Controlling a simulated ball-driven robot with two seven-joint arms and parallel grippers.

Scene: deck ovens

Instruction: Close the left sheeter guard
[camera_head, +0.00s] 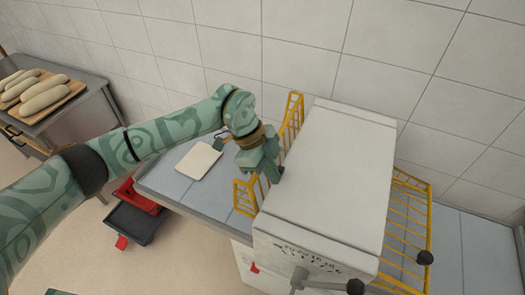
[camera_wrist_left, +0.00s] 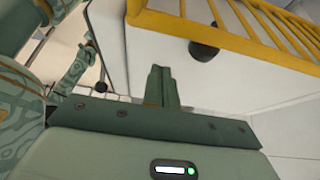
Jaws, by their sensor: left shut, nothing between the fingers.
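The sheeter (camera_head: 335,165) is a white box-shaped machine on the blue-grey worktop. Its left guard (camera_head: 292,118) is a yellow wire frame along the machine's left side, partly hidden behind my left gripper. My left gripper (camera_head: 272,172) is shut and empty, close beside the guard and the machine's left side. In the left wrist view the gripper's fingers (camera_wrist_left: 158,85) are together, apart from the yellow guard (camera_wrist_left: 225,27) and its black knob (camera_wrist_left: 203,50). I cannot tell the guard's exact angle.
A second yellow guard (camera_head: 412,215) slopes out on the sheeter's right side, with a black knob (camera_head: 425,258). A pale board (camera_head: 198,161) lies on the worktop at left. Red and black crates (camera_head: 136,222) stand on the floor. Loaves (camera_head: 45,95) lie on a far-left table.

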